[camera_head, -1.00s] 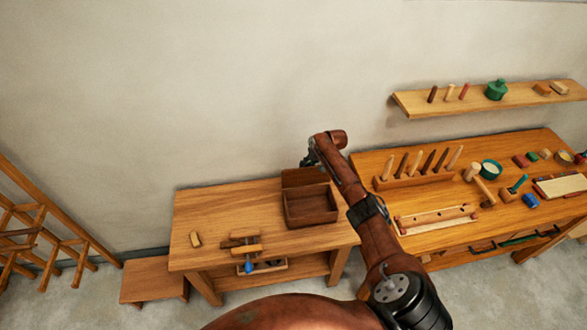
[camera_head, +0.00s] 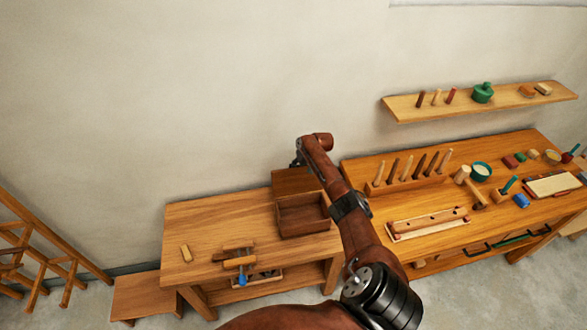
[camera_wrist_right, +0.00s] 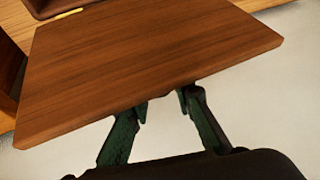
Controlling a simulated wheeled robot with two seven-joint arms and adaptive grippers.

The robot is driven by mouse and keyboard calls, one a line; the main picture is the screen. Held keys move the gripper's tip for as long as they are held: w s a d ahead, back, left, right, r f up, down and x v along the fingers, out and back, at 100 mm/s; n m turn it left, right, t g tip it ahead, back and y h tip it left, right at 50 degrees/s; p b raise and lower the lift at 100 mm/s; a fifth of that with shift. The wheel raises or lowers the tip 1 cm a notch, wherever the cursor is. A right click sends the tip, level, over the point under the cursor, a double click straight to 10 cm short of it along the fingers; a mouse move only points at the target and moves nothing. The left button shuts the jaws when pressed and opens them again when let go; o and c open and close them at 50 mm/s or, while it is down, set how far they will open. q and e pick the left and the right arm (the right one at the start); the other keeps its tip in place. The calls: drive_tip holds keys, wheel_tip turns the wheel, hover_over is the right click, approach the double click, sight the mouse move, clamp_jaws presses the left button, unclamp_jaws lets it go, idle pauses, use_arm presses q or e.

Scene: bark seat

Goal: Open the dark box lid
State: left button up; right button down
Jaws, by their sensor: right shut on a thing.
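The dark box (camera_head: 303,222) stands at the back right of the low wooden bench, and its inside shows. Its lid (camera_head: 293,182) is raised behind the box, tilted up at the back edge. In the right wrist view the lid (camera_wrist_right: 140,55) fills the upper middle as a brown wooden panel. My right gripper (camera_wrist_right: 162,97) is shut on the lid's free edge, with dark green fingers at that edge. In the head view the gripper is small and partly hidden by my right arm beside the wall. My left gripper is not in view.
The low bench (camera_head: 215,220) holds a small wood block (camera_head: 186,253) and a clamp-like wooden tool (camera_head: 238,262). A larger workbench (camera_head: 400,205) with a rack of pegs (camera_head: 410,180) stands right of my arm. The wall is close behind the lid.

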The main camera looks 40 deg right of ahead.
drive_tip(key=c, duration=1.7)
unclamp_jaws()
drive_tip(key=shift+w+d+f, duration=0.1)
drive_tip(key=shift+d, duration=0.05)
drive_tip(key=v, duration=1.2)
